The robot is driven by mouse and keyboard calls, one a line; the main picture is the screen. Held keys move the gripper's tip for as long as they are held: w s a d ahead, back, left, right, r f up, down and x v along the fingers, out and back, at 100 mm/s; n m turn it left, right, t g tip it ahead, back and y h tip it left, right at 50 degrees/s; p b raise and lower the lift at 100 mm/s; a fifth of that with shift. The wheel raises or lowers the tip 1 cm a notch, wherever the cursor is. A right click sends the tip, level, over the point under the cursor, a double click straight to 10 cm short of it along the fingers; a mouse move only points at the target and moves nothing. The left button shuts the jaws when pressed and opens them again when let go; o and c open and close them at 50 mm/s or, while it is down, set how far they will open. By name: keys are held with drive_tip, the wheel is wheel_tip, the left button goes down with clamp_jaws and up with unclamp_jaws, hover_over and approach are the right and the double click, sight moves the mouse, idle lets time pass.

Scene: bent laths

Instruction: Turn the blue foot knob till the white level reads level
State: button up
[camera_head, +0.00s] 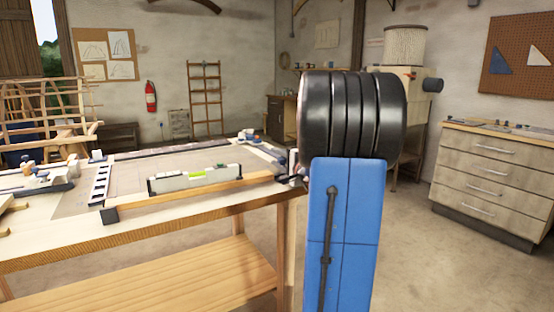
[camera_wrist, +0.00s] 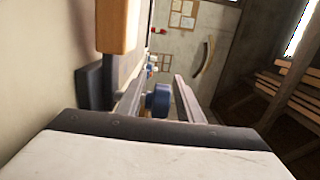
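The white level (camera_head: 196,178) lies on a wooden bar (camera_head: 190,196) on the bench in the head view. Its green vial (camera_head: 197,174) shows, but a bubble is too small to read. In the wrist view a blue foot knob (camera_wrist: 158,100) sits between the two fingers of my gripper (camera_wrist: 160,92). The fingers are apart. The left finger is close to the knob, and a gap shows on the right; contact cannot be told. In the head view my arm hides the gripper's fingers and this knob.
The wooden bench (camera_head: 150,226) has a black block (camera_head: 109,215) at the bar's near left end. Small tools and clamps lie along the bench's left and back. A drawer cabinet (camera_head: 492,180) stands at right, with open floor before it. A wooden lath frame (camera_head: 48,110) stands at far left.

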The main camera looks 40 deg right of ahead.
drive_tip(key=shift+c, duration=0.5)
drive_tip(key=shift+r, duration=0.1)
clamp_jaws()
drive_tip(key=shift+n+y, duration=0.4)
drive_tip(key=shift+y, duration=0.2)
drive_tip(key=shift+a+r+n+y, duration=0.1)
drive_tip(key=shift+a+n+y, duration=0.1)
drive_tip(key=shift+n+y, duration=0.55)
drive_tip(key=n+y, duration=0.1)
drive_tip(key=y, duration=0.1)
drive_tip(key=a+n+y, duration=0.1)
drive_tip(key=n+y, duration=0.1)
drive_tip(key=y, duration=0.1)
drive_tip(key=shift+y, duration=0.35)
drive_tip(key=n+g+y, duration=0.1)
drive_tip(key=y, duration=0.1)
drive_tip(key=a+n+g+y, duration=0.1)
drive_tip(key=n+y, duration=0.1)
drive_tip(key=shift+s+a+y, duration=0.1)
drive_tip(key=shift+s+y, duration=0.1)
drive_tip(key=shift+y, duration=0.1)
drive_tip(key=shift+s+a+n+g+y, duration=0.15)
drive_tip(key=shift+n+g+y, duration=0.4)
drive_tip(key=shift+n+y, duration=0.1)
drive_tip(key=shift+s+a+n+g+y, duration=0.1)
drive_tip(key=shift+a+n+g+y, duration=0.05)
drive_tip(key=shift+n+g+y, duration=0.45)
drive_tip(key=c, duration=0.7)
unclamp_jaws()
drive_tip(key=shift+y, duration=0.25)
